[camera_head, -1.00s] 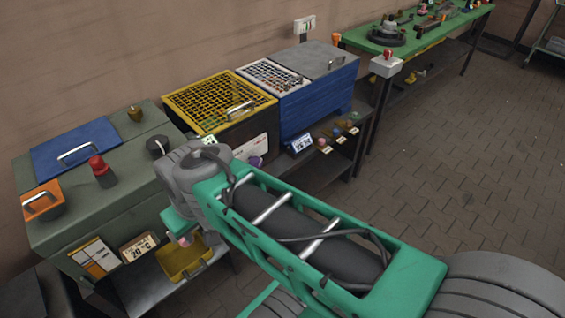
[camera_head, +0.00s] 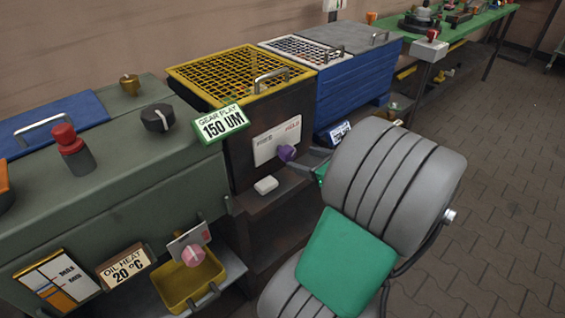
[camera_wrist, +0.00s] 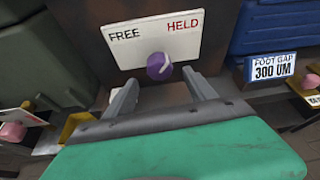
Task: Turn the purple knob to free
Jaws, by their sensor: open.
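The purple knob (camera_head: 287,153) sits on a white plate (camera_head: 276,140) on the front of the dark box with the yellow grid top. In the wrist view the knob (camera_wrist: 159,66) sits low on the plate (camera_wrist: 153,37), which reads FREE at left and HELD at right. A pale mark on the knob points up and right, toward HELD. My gripper (camera_wrist: 164,88) is open, its two fingers below and either side of the knob, apart from it. In the head view my arm hides most of the gripper.
A yellow tray (camera_head: 191,281) and a pink knob (camera_head: 193,256) are at lower left. A blue box (camera_head: 352,88) stands right of the dark box, with a FOOT GAP sign (camera_wrist: 273,67) in front. A small white block (camera_head: 266,185) lies below the plate.

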